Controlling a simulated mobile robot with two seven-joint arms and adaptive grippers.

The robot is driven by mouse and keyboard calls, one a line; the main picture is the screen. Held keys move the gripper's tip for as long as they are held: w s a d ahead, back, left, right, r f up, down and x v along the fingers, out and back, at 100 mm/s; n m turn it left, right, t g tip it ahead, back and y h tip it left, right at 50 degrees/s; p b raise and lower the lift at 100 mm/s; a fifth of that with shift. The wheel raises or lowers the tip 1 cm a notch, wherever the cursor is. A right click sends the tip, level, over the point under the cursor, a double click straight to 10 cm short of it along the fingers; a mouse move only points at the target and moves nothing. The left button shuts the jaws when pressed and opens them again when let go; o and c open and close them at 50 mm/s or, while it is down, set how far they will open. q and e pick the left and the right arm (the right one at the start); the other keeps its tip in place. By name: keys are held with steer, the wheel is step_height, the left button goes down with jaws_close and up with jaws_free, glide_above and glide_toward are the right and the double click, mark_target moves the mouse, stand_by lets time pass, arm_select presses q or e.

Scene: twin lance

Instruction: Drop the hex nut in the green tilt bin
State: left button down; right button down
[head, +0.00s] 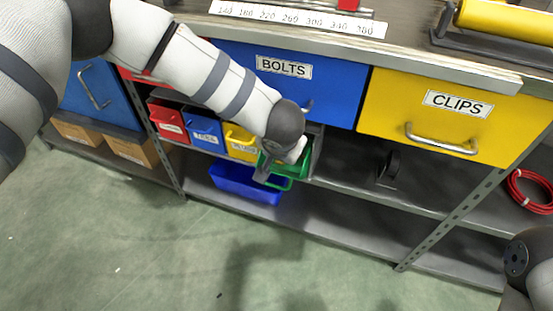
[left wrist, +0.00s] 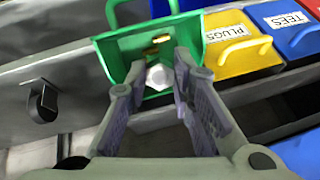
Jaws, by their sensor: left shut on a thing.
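The green tilt bin (head: 301,170) is tipped out at the end of the row of small bins under the BOLTS drawer. In the left wrist view the green bin (left wrist: 113,62) lies open just beyond my fingertips, with a few small brass pieces (left wrist: 152,50) inside. My left gripper (head: 264,173) is at the bin; in the left wrist view its fingers (left wrist: 154,80) are shut on the silver hex nut (left wrist: 158,77). The nut appears at the near edge of the bin's opening; its exact height is unclear. My right gripper is out of view.
Yellow PLUGS (left wrist: 235,50), blue TEES (left wrist: 285,24) and red bins (head: 168,122) stand beside the green one. A blue tray (head: 245,184) sits on the lower shelf. A dark bracket (head: 389,166) and red coil (head: 528,191) are to the right.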

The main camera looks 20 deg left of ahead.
arm_select(q)
steer(key=shift+w, duration=0.1)
steer(key=c, duration=1.3)
jaws_free()
steer(key=v, duration=1.2)
